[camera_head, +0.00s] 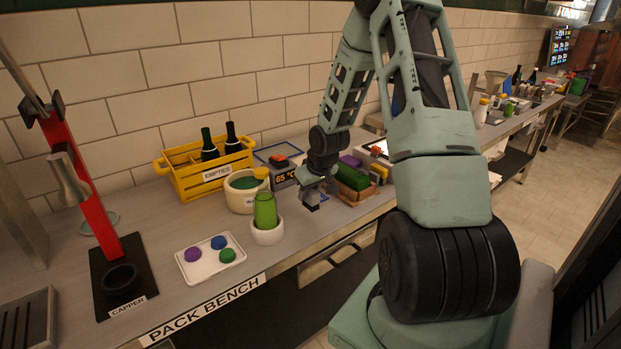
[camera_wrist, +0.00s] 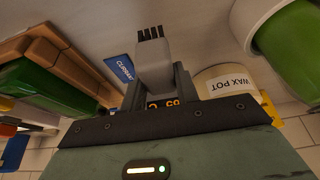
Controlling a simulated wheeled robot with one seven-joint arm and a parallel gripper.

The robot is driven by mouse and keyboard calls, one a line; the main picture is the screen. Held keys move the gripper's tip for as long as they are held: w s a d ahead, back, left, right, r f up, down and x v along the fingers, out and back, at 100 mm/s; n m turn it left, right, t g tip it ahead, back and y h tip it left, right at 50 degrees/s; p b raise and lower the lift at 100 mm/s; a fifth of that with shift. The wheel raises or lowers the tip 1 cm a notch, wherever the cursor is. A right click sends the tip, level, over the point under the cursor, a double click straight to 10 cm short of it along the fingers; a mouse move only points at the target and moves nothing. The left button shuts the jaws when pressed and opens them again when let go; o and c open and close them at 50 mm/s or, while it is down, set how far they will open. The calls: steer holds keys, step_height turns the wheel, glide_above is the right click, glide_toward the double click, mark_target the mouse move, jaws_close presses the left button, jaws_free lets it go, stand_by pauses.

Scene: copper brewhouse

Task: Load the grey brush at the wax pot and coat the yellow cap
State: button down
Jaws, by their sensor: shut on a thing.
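My gripper (camera_head: 315,190) is shut on the grey brush (camera_wrist: 155,65), with its dark bristles (camera_wrist: 151,34) pointing away from the jaws. The yellow cap (camera_head: 261,172) appears at the top of the green bottle (camera_head: 265,209), which stands in a white holder (camera_head: 267,236) in front of the pot. I cannot tell whether the bristles carry wax.
A display reading 65 °C (camera_head: 286,179) stands right of the pot. A wooden box (camera_head: 352,195) with a green block is right of my gripper. A yellow crate (camera_head: 185,183) holds dark bottles behind. A white tray (camera_head: 199,276) with coloured discs and a red capper (camera_head: 92,205) are left.

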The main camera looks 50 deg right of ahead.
steer(key=shift+r+p, duration=2.1)
steer(key=shift+r, duration=0.55)
steer(key=shift+f, duration=0.1)
